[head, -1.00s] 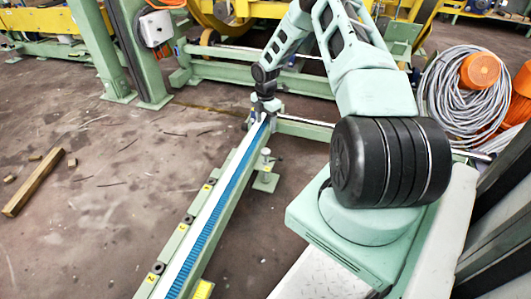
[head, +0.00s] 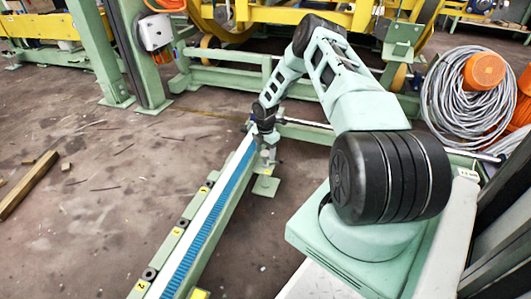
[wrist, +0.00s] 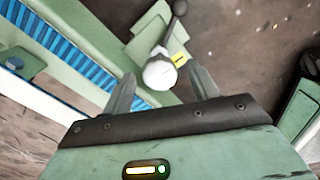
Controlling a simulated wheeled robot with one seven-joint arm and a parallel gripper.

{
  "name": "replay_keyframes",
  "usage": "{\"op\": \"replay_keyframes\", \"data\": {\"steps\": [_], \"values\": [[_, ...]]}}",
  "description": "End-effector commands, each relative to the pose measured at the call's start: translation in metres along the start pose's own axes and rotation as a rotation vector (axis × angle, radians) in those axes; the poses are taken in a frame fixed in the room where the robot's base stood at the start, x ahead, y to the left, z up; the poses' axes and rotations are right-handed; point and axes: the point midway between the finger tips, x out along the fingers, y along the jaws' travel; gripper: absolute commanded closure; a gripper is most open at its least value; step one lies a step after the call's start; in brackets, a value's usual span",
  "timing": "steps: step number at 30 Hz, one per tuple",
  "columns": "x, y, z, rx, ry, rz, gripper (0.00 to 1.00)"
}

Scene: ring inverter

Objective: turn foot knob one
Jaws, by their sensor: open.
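A pale round knob (wrist: 159,72) shows in the wrist view on a green foot plate beside the blue-striped rail (wrist: 70,52). A small yellow label (wrist: 179,60) is next to it; its mark is too small to read. My gripper (wrist: 163,90) is open, with the knob showing between its two fingertips. I cannot tell whether the fingers touch it. In the head view my gripper (head: 266,146) is at the far end of the rail (head: 215,205), above the green foot plate (head: 266,186), and partly hides the foot post.
Several knobs with yellow number labels (head: 176,231) line the rail's left side. A green post (head: 150,50) stands behind at left. A cable coil (head: 455,100) lies at right. The floor left of the rail is mostly clear.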

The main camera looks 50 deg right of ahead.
Motion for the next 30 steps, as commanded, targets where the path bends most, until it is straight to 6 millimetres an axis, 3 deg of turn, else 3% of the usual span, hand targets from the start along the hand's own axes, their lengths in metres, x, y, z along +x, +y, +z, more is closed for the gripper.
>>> {"op": "replay_keyframes", "data": {"steps": [5,10,20,30], "values": [[-0.0003,0.0001,0.0000,0.000,0.000,0.000,0.41],[-0.0004,0.0001,0.0000,0.000,0.000,0.000,0.85],[-0.0013,0.0000,0.0000,0.026,-0.001,0.000,0.85],[-0.0030,0.0004,-0.0005,0.226,-0.001,-0.001,0.85]]}}
